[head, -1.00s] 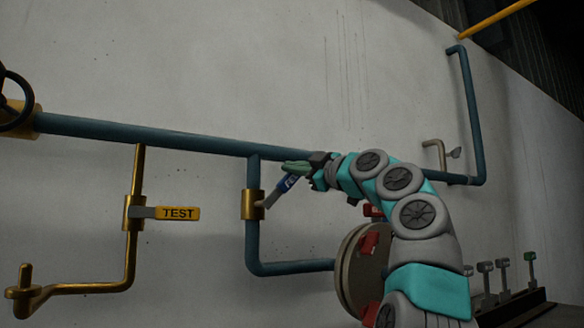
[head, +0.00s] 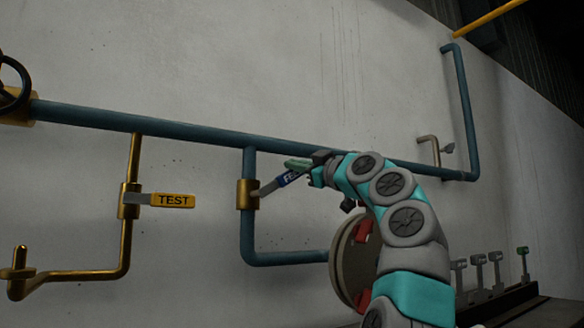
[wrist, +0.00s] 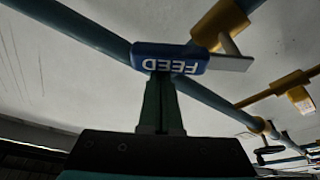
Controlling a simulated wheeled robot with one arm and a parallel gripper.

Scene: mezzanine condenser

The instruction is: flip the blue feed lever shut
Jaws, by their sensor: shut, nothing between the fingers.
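The blue feed lever (head: 290,179) sticks out to the right and slightly up from its brass valve body (head: 247,194) on the vertical blue pipe. In the wrist view its blue FEED handle (wrist: 170,60) shows with the label upside down. My gripper (head: 292,163) is shut with nothing in it. Its green fingers lie along the upper side of the handle in the head view and look pressed against it. In the wrist view the closed fingertips (wrist: 160,80) meet the handle's edge near the label. The fingers hide part of the handle's outer end.
A yellow TEST lever (head: 172,200) sits level on a brass pipe to the left. The main blue pipe (head: 170,131) runs just above my gripper. Several small levers (head: 495,268) stand at the lower right.

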